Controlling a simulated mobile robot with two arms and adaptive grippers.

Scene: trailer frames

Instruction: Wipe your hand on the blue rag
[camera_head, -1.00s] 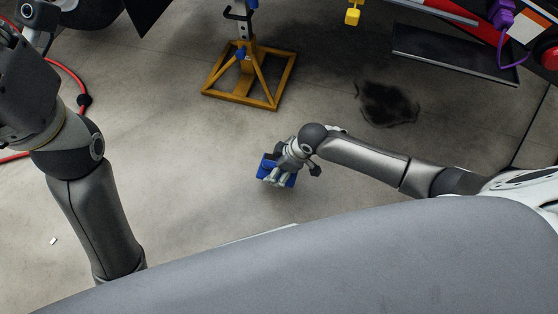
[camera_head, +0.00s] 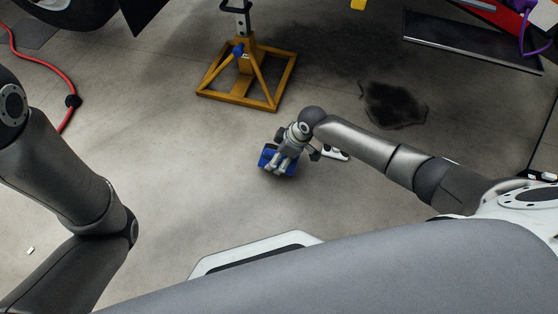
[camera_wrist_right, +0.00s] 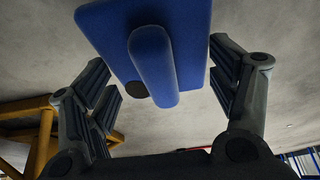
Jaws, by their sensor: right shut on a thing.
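A blue flat piece (camera_head: 278,160) with a rounded raised bar is at my right gripper (camera_head: 284,163) in the head view, above the concrete floor. In the right wrist view the blue piece (camera_wrist_right: 190,35) fills the space between the two fingers of my right gripper (camera_wrist_right: 165,90), which stand at either side of it. It looks stiff and block-like rather than like loose cloth. My right gripper is shut on it, though the finger contact is hard to see. My left arm shows at the left of the head view, but its gripper is out of view.
A yellow stand (camera_head: 248,82) is on the floor ahead. A dark stain (camera_head: 393,104) lies on the floor right of my right gripper. A red hose (camera_head: 58,72) runs at upper left. A dark panel (camera_head: 475,42) is at upper right.

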